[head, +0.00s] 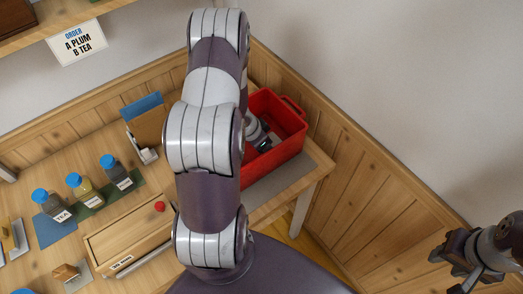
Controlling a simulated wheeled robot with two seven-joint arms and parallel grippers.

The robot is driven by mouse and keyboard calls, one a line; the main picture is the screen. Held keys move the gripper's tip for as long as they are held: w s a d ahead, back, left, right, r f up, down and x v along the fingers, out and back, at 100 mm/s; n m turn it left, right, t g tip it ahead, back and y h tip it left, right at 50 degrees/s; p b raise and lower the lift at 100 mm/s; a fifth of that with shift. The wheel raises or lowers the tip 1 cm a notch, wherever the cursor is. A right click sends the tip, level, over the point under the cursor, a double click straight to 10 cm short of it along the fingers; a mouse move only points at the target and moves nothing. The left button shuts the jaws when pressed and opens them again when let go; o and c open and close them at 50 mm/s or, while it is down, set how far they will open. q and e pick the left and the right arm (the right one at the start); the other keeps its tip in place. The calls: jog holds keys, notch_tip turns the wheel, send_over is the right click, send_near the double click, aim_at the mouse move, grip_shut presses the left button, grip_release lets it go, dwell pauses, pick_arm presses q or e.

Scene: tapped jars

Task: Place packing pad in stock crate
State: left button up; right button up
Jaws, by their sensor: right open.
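The red stock crate (283,156) stands on the right end of the wooden table, partly hidden behind my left arm. My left gripper (264,146) is down inside the crate; only part of its wrist and dark fingers shows, and I cannot tell whether it holds anything. I cannot make out a packing pad for sure; any pad inside the crate is hidden by the arm and crate wall. My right gripper (452,268) is open and empty at the lower right, away from the table.
Three blue-lidded jars (82,189) stand at the left, one labelled TEA. A holder (147,125) with brown and blue sheets stands behind. A wooden drawer unit (135,238), a red knob (159,207) and a small tan block (65,273) are in front. An order card (78,43) hangs above.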

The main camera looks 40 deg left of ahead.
pick_arm(q)
jog(key=shift+f, duration=0.85)
jog(key=shift+w, duration=0.1)
pick_arm(e)
jog(key=shift+f, duration=0.35)
pick_arm(q)
jog(key=shift+f, duration=0.15)
pick_arm(e)
jog(key=shift+f, duration=0.1)
pick_arm(q)
jog(key=o, duration=1)
